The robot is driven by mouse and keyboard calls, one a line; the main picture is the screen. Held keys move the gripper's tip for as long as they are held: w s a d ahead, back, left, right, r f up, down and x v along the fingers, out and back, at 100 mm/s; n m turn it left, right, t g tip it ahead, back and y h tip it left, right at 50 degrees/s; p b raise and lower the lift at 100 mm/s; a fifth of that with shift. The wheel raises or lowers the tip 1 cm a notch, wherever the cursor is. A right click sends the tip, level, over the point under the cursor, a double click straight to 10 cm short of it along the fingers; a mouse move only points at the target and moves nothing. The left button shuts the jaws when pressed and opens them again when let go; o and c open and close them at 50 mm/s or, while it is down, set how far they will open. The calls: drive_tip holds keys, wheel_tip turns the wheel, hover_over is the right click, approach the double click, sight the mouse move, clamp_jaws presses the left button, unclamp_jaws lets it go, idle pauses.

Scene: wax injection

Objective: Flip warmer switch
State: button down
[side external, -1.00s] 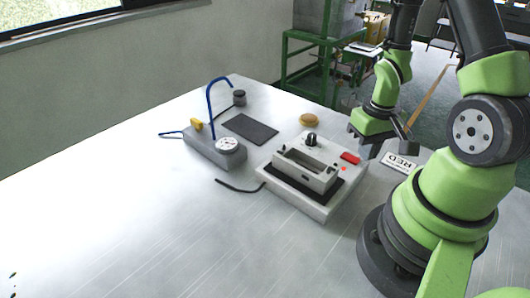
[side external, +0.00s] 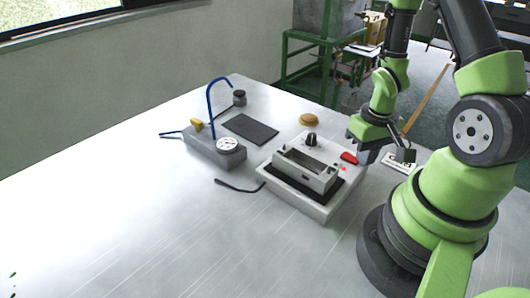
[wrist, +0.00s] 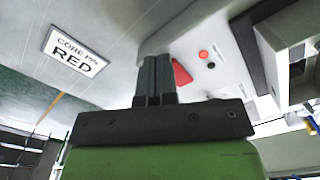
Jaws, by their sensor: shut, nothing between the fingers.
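The warmer is a white box (side external: 315,211) with a dark pad, a pale rectangular mold-like body (side external: 318,178) on top and a black knob (side external: 311,140). Its red switch (side external: 349,157) sits near the right corner, beside a small red light (side external: 343,169). In the wrist view the red switch (wrist: 182,73) shows just right of the fingertips, partly hidden by them, and the red light (wrist: 203,55) is further right. My gripper (wrist: 156,60) is shut and empty, its fingers together. In the side view my gripper (side external: 364,158) is right beside the switch; I cannot tell whether they touch.
A white sign reading "CORE PIN RED" (wrist: 72,58) lies beside the warmer, partly covered in the side view. A grey device (side external: 214,150) with a blue hose, a dark mat (side external: 250,129) and a tan disc (side external: 309,120) stand left and behind.

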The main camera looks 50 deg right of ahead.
drive_tip(key=shift+f, duration=0.2)
drive_tip(key=shift+r, duration=3.5)
wheel_tip(320, 180, up, 10)
drive_tip(key=t, duration=0.3)
hover_over(361, 166)
drive_tip(key=w+a, duration=0.3)
drive_tip(key=a, duration=0.2)
drive_tip(key=s+a+r+n+t+y, duration=0.2)
drive_tip(key=s+a+r+t, duration=0.2)
drive_tip(key=a+r, duration=0.5)
drive_tip(key=shift+a+r, duration=0.35)
